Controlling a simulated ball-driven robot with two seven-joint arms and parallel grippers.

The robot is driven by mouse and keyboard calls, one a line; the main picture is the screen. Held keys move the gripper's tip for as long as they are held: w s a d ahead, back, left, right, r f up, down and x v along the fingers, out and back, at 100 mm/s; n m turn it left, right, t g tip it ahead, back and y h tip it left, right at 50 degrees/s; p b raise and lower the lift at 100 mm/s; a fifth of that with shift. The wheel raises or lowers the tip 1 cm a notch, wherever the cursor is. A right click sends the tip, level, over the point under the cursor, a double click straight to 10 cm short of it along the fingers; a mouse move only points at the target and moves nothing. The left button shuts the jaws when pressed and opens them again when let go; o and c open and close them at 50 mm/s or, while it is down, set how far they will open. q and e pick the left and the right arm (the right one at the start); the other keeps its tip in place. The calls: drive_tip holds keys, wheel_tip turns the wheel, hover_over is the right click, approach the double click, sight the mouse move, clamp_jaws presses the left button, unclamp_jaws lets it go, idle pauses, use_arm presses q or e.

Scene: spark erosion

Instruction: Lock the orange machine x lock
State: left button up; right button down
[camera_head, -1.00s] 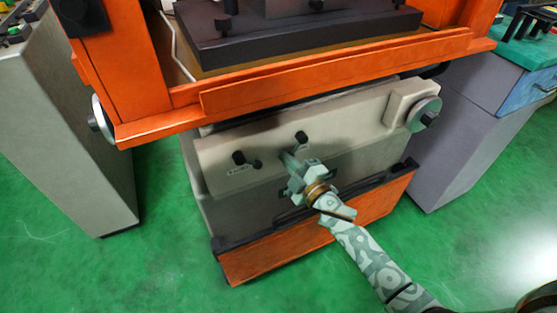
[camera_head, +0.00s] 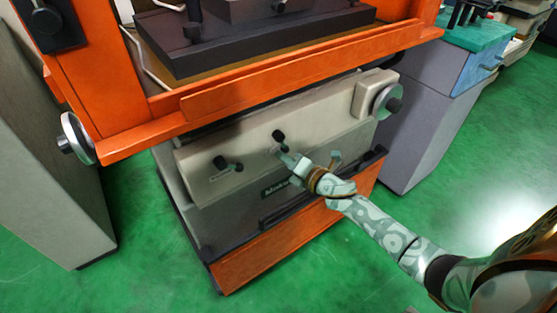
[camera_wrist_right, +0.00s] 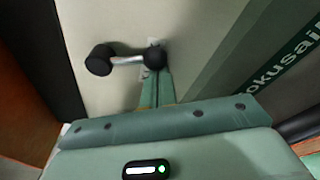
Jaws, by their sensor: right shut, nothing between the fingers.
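The orange machine (camera_head: 300,76) has a beige front panel with two small black-knobbed lock levers, a left one (camera_head: 221,163) and a right one (camera_head: 279,136). I cannot read which is the x lock. My right gripper (camera_head: 284,153) is shut and empty, its fingertips at the right lever. In the right wrist view, that lever's round knob (camera_wrist_right: 99,60) is at the left, on a metal arm leading to a black pivot (camera_wrist_right: 155,57). The closed fingers (camera_wrist_right: 154,90) point at the pivot; I cannot tell whether they touch it. My left gripper is out of view.
Handwheels sit at the machine's left (camera_head: 76,139) and right (camera_head: 386,100) corners. A dark ledge (camera_head: 330,185) runs below the panel. A grey cabinet (camera_head: 428,120) stands at the right. Green floor (camera_head: 130,285) is open in front.

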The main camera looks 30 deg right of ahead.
drive_tip(key=d+n, duration=0.1)
drive_tip(key=n, duration=0.1)
drive_tip(key=d+r+n+h, duration=0.1)
drive_tip(key=d+n, duration=0.1)
drive_tip(key=shift+w+n+g+p, duration=0.1)
drive_tip(key=shift+n+g+p, duration=0.2)
drive_tip(key=shift+p, duration=0.05)
idle(0.3)
